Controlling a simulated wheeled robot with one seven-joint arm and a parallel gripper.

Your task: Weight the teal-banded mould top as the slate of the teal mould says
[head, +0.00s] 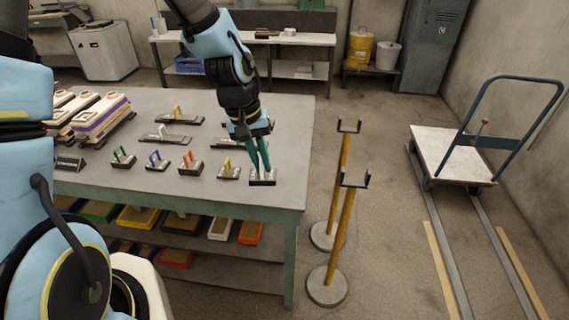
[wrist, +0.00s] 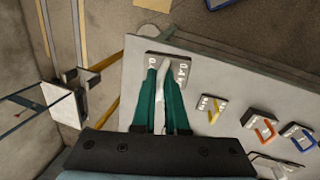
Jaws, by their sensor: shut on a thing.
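My gripper (head: 261,172), with long green fingers, reaches down at the front right corner of the grey table. In the wrist view my gripper (wrist: 162,72) is shut on the pale handle of a dark block weight (wrist: 183,66). This weight (head: 262,183) is at the tabletop; I cannot tell whether it touches. White figures on it are partly hidden by the fingers. Stacked moulds (head: 100,120) stand at the table's left, one with a purple band; I cannot make out a teal band.
Several weights stand in the front row, with green (head: 123,156), blue (head: 157,159), orange (head: 189,164) and yellow (head: 229,170) handles. Two yellow posts (head: 338,220) stand right of the table. A cart (head: 452,155) stands on rails further right.

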